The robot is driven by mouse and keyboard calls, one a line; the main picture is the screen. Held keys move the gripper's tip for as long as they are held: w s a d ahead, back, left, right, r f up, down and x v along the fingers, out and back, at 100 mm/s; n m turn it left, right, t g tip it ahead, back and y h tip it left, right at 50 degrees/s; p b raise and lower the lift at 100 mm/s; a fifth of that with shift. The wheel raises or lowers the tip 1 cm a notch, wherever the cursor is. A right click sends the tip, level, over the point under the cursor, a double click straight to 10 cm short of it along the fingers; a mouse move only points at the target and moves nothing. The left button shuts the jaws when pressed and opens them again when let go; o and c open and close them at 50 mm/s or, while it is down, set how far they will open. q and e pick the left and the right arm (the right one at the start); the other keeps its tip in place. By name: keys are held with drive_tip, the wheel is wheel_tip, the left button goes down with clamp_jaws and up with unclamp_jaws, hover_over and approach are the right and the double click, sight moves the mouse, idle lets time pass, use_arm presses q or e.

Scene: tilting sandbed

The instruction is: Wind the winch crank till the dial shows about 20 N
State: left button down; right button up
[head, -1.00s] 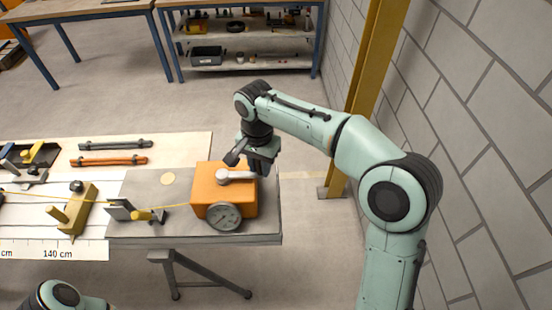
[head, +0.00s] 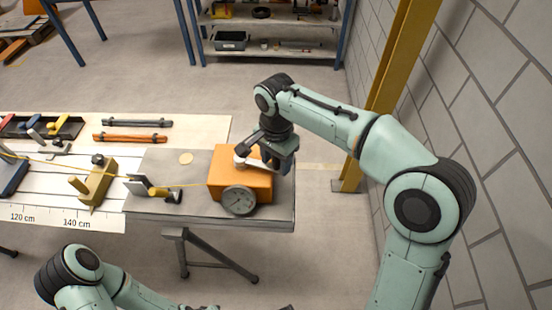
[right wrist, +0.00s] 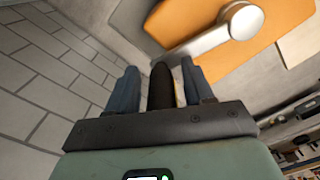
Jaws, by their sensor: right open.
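The winch is an orange box (head: 226,187) at the right end of the bench, with a yellow cord running left from it. Its round grey dial (head: 239,200) faces front; the reading is too small to tell. The pale crank (right wrist: 213,37) lies across the winch top, its hub (head: 240,161) in the middle. My right gripper (head: 283,162) points down at the winch's right edge, jaws open. In the right wrist view the crank's dark handle (right wrist: 160,86) stands between the parted fingers. My left arm is at the bottom; only a dark sliver there may be its gripper.
A yellow block with a post (head: 97,185) and a small cord bracket (head: 146,188) stand left of the winch. Dark and orange bars (head: 130,137) lie behind.

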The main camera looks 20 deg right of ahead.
wheel_tip(320, 180, up, 13)
drive_tip(key=p, duration=0.3)
drive_tip(key=shift+r, duration=0.2)
use_arm(q)
drive_tip(key=w+r, duration=0.3)
drive_tip(key=r, duration=0.1)
drive_tip(key=shift+w, duration=0.15)
